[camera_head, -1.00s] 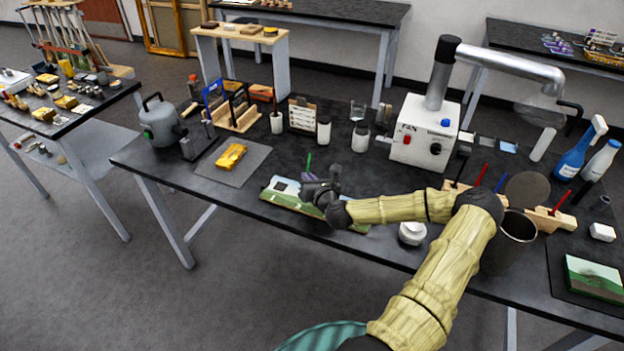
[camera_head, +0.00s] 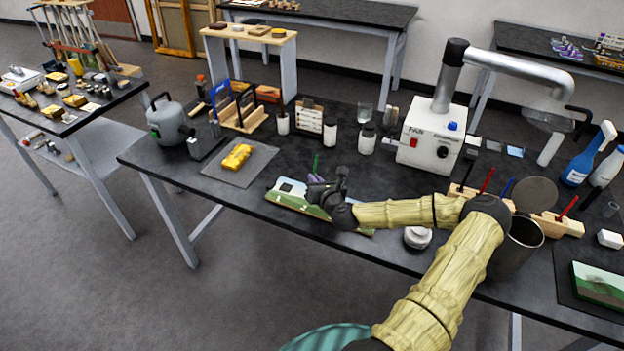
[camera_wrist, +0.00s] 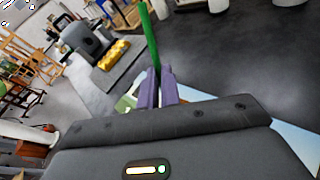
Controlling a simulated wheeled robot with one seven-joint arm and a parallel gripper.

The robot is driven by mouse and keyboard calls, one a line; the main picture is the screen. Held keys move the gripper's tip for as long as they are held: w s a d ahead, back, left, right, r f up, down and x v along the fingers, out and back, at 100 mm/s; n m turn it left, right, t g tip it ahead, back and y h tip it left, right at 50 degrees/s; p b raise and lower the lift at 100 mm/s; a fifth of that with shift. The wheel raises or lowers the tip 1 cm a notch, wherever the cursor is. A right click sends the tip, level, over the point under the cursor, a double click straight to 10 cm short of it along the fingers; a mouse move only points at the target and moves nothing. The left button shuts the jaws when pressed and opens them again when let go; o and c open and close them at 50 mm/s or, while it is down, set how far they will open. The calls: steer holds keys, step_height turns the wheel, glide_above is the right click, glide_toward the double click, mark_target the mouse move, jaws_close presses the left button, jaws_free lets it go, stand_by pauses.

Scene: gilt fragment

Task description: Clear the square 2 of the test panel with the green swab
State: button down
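The test panel (camera_head: 286,197) lies flat near the front edge of the black table, a painted board with a pale patch at its left end and green along the front. My gripper (camera_head: 318,182) is over the panel's left-middle part. It is shut on the green swab (camera_head: 316,164), whose green stick rises from between the purple fingers. In the wrist view the green swab (camera_wrist: 149,36) stands between the fingers (camera_wrist: 158,90). The swab's tip and square 2 cannot be made out; my gripper hides part of the panel.
A yellow object (camera_head: 237,156) lies on a grey mat left of the panel. A white lidded jar (camera_head: 417,237) and a dark metal bin (camera_head: 517,246) stand to the right. Bottles, racks and a white fume box (camera_head: 431,135) stand behind.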

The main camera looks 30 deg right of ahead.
steer(key=shift+s+d, duration=0.3)
steer(key=shift+s, duration=0.15)
steer(key=shift+w, duration=0.1)
steer(key=shift+w+a, duration=0.8)
steer(key=shift+w, duration=0.15)
steer(key=shift+s+d+f, duration=0.1)
steer(key=shift+s+d, duration=0.7)
steer(key=shift+s, duration=0.25)
steer(key=shift+w+a, duration=0.1)
steer(key=shift+w, duration=0.05)
steer(key=shift+w+a, duration=0.75)
steer(key=shift+w, duration=0.2)
